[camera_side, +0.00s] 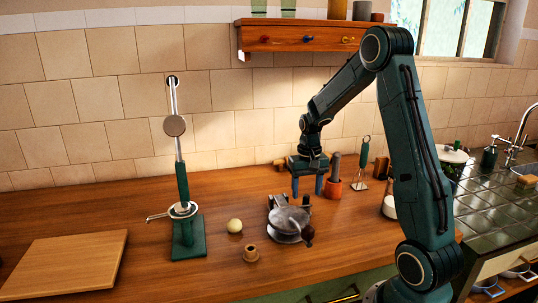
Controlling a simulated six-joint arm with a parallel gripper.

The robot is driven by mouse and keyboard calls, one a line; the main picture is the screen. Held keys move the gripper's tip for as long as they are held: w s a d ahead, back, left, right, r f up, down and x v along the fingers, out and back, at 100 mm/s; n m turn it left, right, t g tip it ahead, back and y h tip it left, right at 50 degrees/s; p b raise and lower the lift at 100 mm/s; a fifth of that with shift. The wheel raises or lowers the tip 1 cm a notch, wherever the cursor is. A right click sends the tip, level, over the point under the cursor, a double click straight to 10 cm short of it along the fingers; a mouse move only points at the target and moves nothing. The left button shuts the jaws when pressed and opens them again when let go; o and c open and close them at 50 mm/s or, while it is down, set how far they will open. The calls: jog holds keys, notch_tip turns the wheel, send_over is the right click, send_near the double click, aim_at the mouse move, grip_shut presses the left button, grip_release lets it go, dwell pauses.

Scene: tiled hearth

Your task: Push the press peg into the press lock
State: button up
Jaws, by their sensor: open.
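My gripper (307,190) hangs over the back of the wooden counter with its two blue fingers apart, pointing down and empty. A round grey metal press (288,219) with a dark knob (308,233) at its front right lies on the counter, in front of and slightly left of my gripper. A tall stand (182,185) with a green base, green grip and round disc is upright farther left. I cannot tell which small part is the press peg or which is the press lock.
A pale ball (234,225) and a small brown cup-like piece (250,253) sit left of the press. A board (65,265) lies at left. A shelf (310,36) hangs above.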

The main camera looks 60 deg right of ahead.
jog(key=shift+r, duration=0.7)
dwell(0.4)
notch_tip(320, 180, up, 14)
jog(key=shift+f, duration=0.2)
dwell(0.4)
dwell(0.9)
jog(key=s+a+r+n+t+h, duration=0.1)
jog(key=s+a+r+n, duration=0.15)
jog(key=a, duration=0.55)
jog(key=s+a+r+n+t, duration=0.2)
jog(key=s+a, duration=0.1)
jog(key=a, duration=0.4)
jog(key=s+a+f+n+t+y, duration=0.1)
jog(key=s+a+n, duration=0.3)
jog(key=s+a, duration=0.5)
jog(key=shift+s+a+f+t, duration=0.3)
jog(key=shift+a+f+t, duration=0.25)
jog(key=shift+f+t, duration=0.3)
jog(key=shift+n, duration=0.25)
